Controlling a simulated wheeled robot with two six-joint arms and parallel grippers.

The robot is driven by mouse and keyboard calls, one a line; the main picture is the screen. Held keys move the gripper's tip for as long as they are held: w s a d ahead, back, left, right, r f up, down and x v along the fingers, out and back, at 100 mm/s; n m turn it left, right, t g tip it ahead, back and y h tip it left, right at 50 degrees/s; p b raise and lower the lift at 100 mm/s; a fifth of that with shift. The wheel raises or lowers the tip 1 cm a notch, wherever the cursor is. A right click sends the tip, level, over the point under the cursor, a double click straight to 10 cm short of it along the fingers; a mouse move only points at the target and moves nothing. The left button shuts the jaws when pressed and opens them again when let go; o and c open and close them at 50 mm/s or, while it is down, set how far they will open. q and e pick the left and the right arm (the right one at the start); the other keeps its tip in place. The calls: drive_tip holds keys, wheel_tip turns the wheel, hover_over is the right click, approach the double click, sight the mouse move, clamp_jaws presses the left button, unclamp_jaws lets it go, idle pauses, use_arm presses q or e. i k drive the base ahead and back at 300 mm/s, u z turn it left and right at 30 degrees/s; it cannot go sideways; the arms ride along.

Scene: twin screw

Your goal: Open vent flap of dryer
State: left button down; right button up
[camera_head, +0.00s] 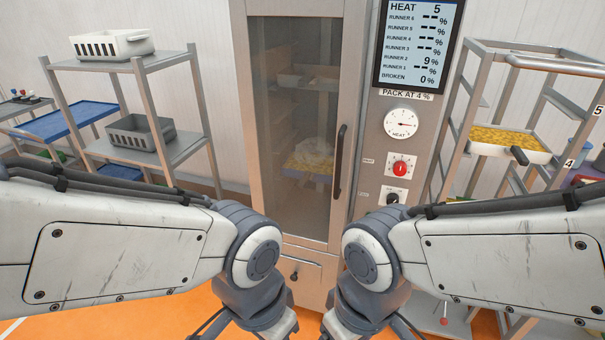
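The dryer (238,110) is a tall metal cabinet with a glass door (270,150) that appears shut and a vertical dark handle (338,160). Below the door is a small metal panel (308,276) with a dark knob (293,275); it looks closed, and I cannot tell for sure whether it is the vent flap. My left wrist (255,305) and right wrist (360,300) hang at the bottom edge in front of the dryer's lower part, apart from each other. Their fingertips are cut off below the picture. I see nothing held.
The control column has a display (418,45) reading HEAT 5, a dial (402,123), a red knob (400,168) and a black knob (393,198). A shelf with bins (140,132) stands left. A rack with a yellow-filled tray (505,152) stands right. Orange floor shows below.

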sight(296, 268)
drive_tip(key=k, duration=1.3)
drive_tip(key=z, duration=0.65)
drive_tip(key=i, duration=0.5)
drive_tip(key=z, duration=0.75)
drive_tip(key=i, duration=0.7)
drive_tip(key=u, duration=0.75)
drive_tip(key=i, duration=0.65)
drive_tip(key=u, duration=0.8)
